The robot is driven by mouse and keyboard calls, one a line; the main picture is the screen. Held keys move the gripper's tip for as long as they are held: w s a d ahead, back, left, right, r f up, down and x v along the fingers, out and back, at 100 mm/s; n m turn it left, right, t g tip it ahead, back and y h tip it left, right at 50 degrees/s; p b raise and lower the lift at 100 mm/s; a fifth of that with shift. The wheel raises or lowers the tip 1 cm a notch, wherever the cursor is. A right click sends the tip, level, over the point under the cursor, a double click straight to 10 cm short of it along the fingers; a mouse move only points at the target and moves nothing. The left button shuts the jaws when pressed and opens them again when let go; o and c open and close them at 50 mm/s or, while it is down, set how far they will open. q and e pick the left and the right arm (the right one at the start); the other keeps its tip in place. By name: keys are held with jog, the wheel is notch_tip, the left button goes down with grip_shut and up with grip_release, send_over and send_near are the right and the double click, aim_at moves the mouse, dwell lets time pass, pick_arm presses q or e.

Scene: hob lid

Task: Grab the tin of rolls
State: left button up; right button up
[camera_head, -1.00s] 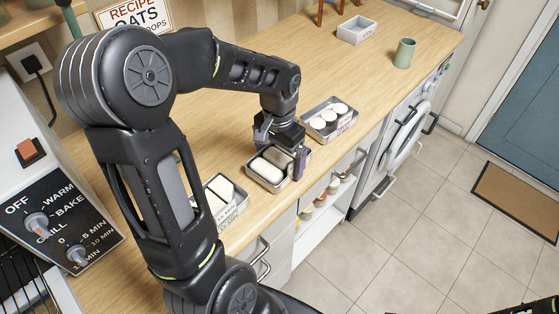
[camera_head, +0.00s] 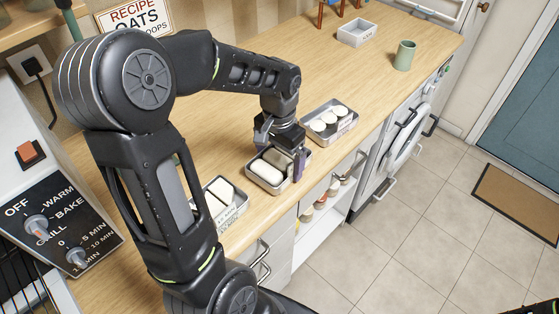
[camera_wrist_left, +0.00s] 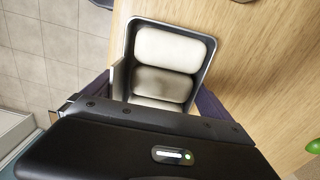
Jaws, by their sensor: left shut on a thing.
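The metal tin of pale long rolls (camera_head: 251,177) sits on the wooden counter near its front edge. In the left wrist view its rim (camera_wrist_left: 205,62) surrounds several rounded rolls (camera_wrist_left: 172,50). My left gripper (camera_head: 285,156) points down at the tin's far right end and is shut on it, with a purple finger outside the front wall. In the left wrist view its fingers show on both sides of the tin; the near end is hidden by the gripper body.
A tin of round white pieces (camera_head: 352,120) stands just behind to the right. Another tin with pale slabs (camera_head: 236,211) stands to the left, partly behind my arm. An empty-looking grey tin (camera_head: 357,34) and a green cup (camera_head: 404,55) stand farther back.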

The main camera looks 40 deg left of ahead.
aim_at(279, 159)
pick_arm(q)
notch_tip(279, 159, up, 10)
jog(key=shift+f+b, duration=0.1)
jog(key=shift+b, duration=0.35)
